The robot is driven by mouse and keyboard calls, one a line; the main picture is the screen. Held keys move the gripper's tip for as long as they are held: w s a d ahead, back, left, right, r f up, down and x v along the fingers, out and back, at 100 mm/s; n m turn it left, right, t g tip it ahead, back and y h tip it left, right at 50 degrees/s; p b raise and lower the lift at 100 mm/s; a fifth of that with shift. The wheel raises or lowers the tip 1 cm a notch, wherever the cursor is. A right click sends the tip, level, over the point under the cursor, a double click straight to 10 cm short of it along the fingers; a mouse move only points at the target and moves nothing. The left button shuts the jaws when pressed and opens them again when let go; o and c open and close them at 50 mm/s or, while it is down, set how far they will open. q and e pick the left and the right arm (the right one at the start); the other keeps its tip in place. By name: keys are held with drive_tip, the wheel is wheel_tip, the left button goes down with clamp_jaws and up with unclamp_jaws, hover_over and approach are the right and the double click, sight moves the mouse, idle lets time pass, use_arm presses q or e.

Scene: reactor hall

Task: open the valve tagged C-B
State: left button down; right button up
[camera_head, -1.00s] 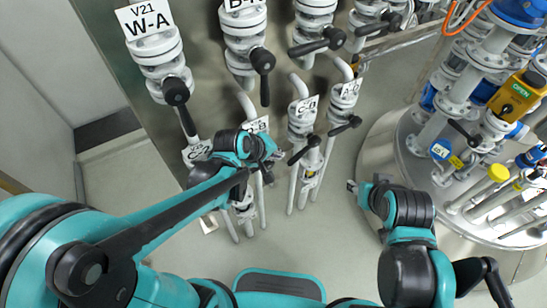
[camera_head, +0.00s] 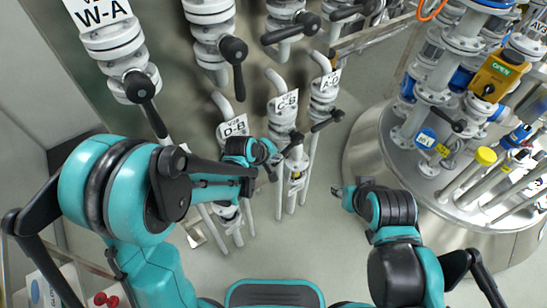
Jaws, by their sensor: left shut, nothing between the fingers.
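The valve with the tag that appears to read C-B (camera_head: 284,103) is a white flanged fitting on a vertical pipe, right of the picture's middle left. Its black lever handle (camera_head: 291,144) slants down to the left. My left gripper (camera_head: 268,151), teal and black, is shut and empty just left of this handle. It looks close to the lever's lower left end; I cannot tell whether they touch. My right gripper (camera_head: 343,195) is over open floor, well apart from the valve; its finger gap is unclear.
A D-tagged valve (camera_head: 234,127) stands left, partly behind my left arm. Another tagged valve (camera_head: 325,84) with a black lever stands right. A W-A valve (camera_head: 111,38) is at upper left. A round steel platform (camera_head: 372,150) with pipes is right. Floor below the valves is clear.

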use_arm(q)
drive_tip(key=shift+d+f+b, duration=0.1)
drive_tip(key=shift+f+b, duration=0.55)
drive_tip(key=shift+b, duration=0.05)
drive_tip(key=shift+r, duration=0.1)
drive_tip(key=shift+w, duration=0.1)
